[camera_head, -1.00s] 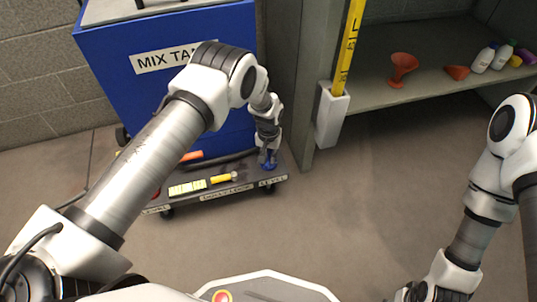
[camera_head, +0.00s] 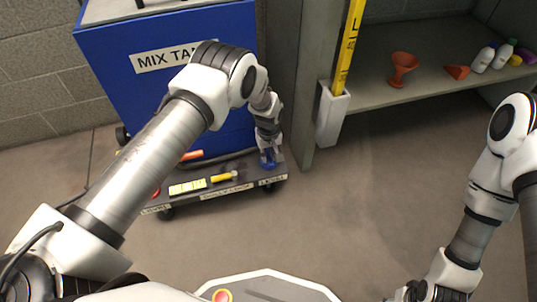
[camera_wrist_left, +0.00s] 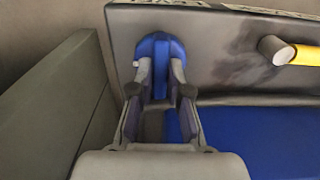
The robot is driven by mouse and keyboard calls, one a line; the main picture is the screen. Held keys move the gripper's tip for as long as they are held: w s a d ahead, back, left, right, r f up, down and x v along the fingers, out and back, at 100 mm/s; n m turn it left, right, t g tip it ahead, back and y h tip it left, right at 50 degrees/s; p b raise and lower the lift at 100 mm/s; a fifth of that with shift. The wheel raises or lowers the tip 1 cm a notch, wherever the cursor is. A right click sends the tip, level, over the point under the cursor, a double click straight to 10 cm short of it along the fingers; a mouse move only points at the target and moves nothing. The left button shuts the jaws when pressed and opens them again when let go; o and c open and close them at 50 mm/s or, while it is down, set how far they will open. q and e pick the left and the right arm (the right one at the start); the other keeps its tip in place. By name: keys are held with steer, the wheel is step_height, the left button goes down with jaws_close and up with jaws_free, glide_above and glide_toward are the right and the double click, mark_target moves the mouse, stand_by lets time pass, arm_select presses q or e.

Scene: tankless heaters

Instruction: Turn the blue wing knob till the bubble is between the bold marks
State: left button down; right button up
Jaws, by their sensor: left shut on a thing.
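The blue wing knob (camera_head: 268,163) sits at the right end of the dark cart's deck; it also shows in the left wrist view (camera_wrist_left: 160,58). My left gripper (camera_head: 267,150) comes down on it from above, with its fingers shut on either side of the upright wing (camera_wrist_left: 160,75). A pale yellow-green level strip (camera_head: 188,187) lies on the deck to the left, partly close to my forearm. Its bubble and bold marks are too small to make out. My right arm is at the right edge; its gripper (camera_head: 410,293) is cut off low in the picture.
A blue mix tank (camera_head: 200,90) stands on the cart behind the knob. A yellow-handled object (camera_head: 222,177) lies between strip and knob. A grey shelf post (camera_head: 300,100) with a white holder (camera_head: 332,115) stands close right. The shelf holds orange funnels (camera_head: 404,66) and bottles. Floor in front is clear.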

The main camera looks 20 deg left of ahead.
mark_target(268, 157)
arm_select(q)
steer(key=c, duration=1.1)
jaws_free()
steer(key=shift+f, duration=0.1)
step_height(268, 157, up, 12)
steer(key=shift+r, duration=0.1)
